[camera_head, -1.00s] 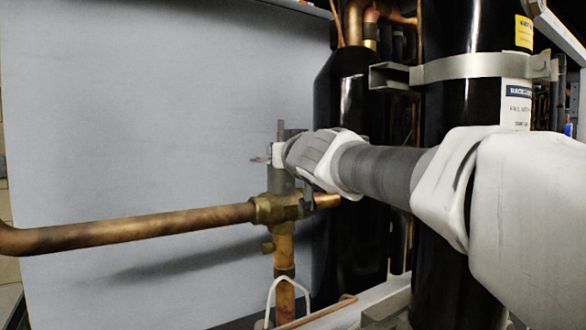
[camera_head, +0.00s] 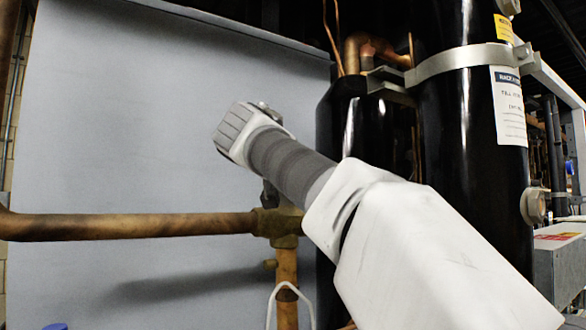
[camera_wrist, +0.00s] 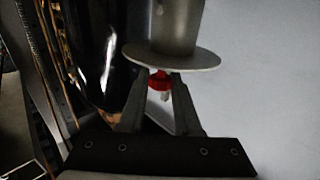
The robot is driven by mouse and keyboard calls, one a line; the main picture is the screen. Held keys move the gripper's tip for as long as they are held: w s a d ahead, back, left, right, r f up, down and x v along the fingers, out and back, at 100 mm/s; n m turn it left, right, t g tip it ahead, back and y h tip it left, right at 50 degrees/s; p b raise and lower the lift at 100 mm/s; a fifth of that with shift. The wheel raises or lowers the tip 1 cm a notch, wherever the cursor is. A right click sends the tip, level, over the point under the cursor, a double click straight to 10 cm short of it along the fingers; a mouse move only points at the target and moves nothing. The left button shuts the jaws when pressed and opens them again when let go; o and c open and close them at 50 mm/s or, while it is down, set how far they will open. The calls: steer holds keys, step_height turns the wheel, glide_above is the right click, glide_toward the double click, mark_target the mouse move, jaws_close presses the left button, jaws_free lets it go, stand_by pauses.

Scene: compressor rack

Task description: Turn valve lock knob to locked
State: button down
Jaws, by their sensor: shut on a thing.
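The red knob (camera_wrist: 160,80) shows in the wrist view, with a small pale tip below it. It sits under a pale round disc (camera_wrist: 200,60) and a grey cylinder (camera_wrist: 175,28). My gripper (camera_wrist: 160,86) has a finger on each side of the red knob and is shut on it. In the head view the knob and my fingertips are hidden behind my wrist. The brass valve body (camera_head: 278,224) stands below my arm, partly covered by it. I cannot read the knob's turn position.
A copper pipe (camera_head: 130,227) runs left from the valve, and another (camera_head: 287,290) goes down. A grey panel (camera_head: 150,120) stands behind. Black cylinders (camera_head: 460,110) with a metal strap (camera_head: 460,65) stand at the right, close to my arm.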

steer(key=m+h+p, duration=0.1)
steer(key=h, duration=0.1)
steer(key=m+g+h+p, duration=0.2)
steer(key=h, duration=0.1)
steer(key=shift+a+r+m+h, duration=0.15)
steer(key=shift+r+m+h, duration=0.1)
steer(key=shift+m+h, duration=0.05)
steer(key=m+g+h+p, duration=0.2)
steer(key=m+h+p, duration=0.1)
steer(key=h+p, duration=0.1)
steer(key=shift+r+g+p, duration=0.1)
steer(key=shift+g+p, duration=0.3)
steer(key=shift+p, duration=0.4)
steer(key=m+g+h+p, duration=0.4)
steer(key=m+g+p, duration=0.1)
steer(key=p, duration=0.6)
steer(key=shift+g+p, duration=0.35)
steer(key=shift+g, duration=0.25)
steer(key=p, duration=0.1)
steer(key=m+g+p, duration=0.1)
steer(key=shift+d+g+h+p, duration=0.2)
steer(key=shift+g+h+p, duration=0.1)
steer(key=shift+h+p, duration=0.1)
steer(key=shift+f+m+g+p, duration=0.4)
steer(key=shift+p, duration=0.2)
steer(key=c, duration=0.6)
jaws_free()
steer(key=shift+a, duration=0.1)
